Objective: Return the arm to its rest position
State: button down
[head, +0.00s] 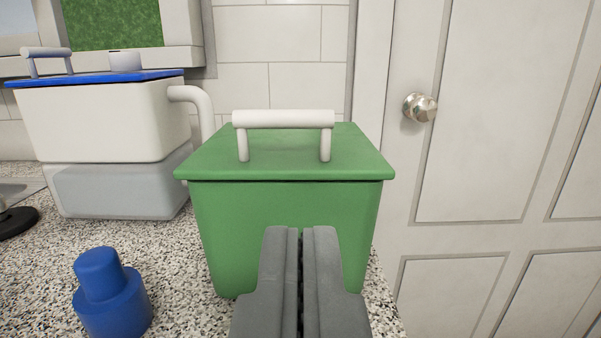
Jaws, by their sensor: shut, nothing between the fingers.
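My gripper (300,235) is at the bottom middle of the head view, its two grey fingers together with nothing between them. It points toward a green bin (225,235), whose front it partly hides. The bin's green lid (285,160) is on and carries a white bar handle (283,119). The fingertips lie below the lid in the picture. I cannot tell how far they are from the bin's front.
A blue stepped object (110,300) stands on the speckled counter (165,245) at the front left. A white container (105,125) with a blue lid stands behind it on a grey base (110,190). A white door (480,130) with a metal knob (420,107) is at right.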

jog(key=s+r, duration=0.3)
jog(key=s, duration=0.4)
jog(key=s+r+g, duration=0.1)
jog(key=s+r, duration=0.3)
jog(key=s, duration=0.4)
jog(key=shift+r+g, duration=0.2)
jog(key=shift+g, duration=0.1)
jog(key=shift+w, duration=0.1)
